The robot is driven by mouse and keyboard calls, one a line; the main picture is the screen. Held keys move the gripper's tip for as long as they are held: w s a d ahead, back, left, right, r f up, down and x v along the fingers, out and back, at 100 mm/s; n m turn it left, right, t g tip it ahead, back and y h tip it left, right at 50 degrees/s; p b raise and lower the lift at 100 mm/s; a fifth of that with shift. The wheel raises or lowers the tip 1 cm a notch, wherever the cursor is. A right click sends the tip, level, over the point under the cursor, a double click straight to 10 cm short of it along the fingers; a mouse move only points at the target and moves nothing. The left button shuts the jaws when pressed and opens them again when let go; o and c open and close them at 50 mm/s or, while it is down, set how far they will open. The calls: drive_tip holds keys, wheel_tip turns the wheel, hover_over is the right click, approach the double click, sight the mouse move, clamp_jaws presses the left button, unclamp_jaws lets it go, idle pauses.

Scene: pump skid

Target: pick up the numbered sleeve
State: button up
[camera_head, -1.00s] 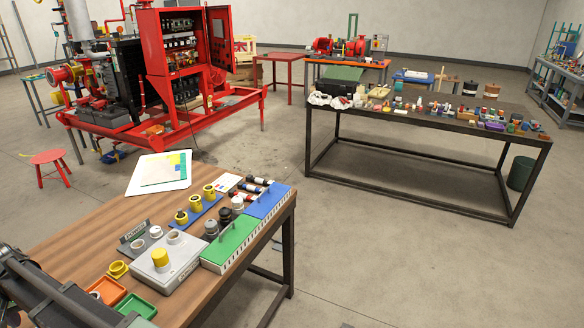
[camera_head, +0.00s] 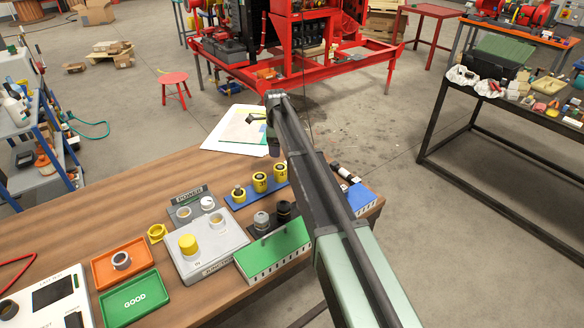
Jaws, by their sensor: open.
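Three yellow sleeves with dark markings stand upright in a row on a blue strip: a left one (camera_head: 239,193), a middle one (camera_head: 260,182) and a right one (camera_head: 280,173). The markings are too small to read, so I cannot tell which is the numbered sleeve. My arm reaches in from the lower right across the bench. My gripper (camera_head: 268,130) is at its far end, beyond and above the row, near the white sheet. It is small and dark here; it is open, with nothing seen in it.
The wooden bench (camera_head: 120,225) carries a grey box with a yellow cap (camera_head: 188,244), a green block (camera_head: 275,246), an orange tray (camera_head: 122,263) holding a ring, and a green GOOD tray (camera_head: 135,299). A loose yellow ring (camera_head: 156,233) lies nearby. My arm hides part of the blue block (camera_head: 357,196).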

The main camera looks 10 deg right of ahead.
sight(280, 167)
drive_tip(key=shift+w+d+f, duration=0.1)
drive_tip(key=shift+d+f, duration=0.1)
drive_tip(key=shift+f, duration=0.1)
wheel_tip(280, 167, down, 11)
drive_tip(key=b, duration=1.1)
drive_tip(key=shift+d, duration=0.1)
drive_tip(key=shift+r, duration=0.3)
drive_tip(key=c, duration=0.8)
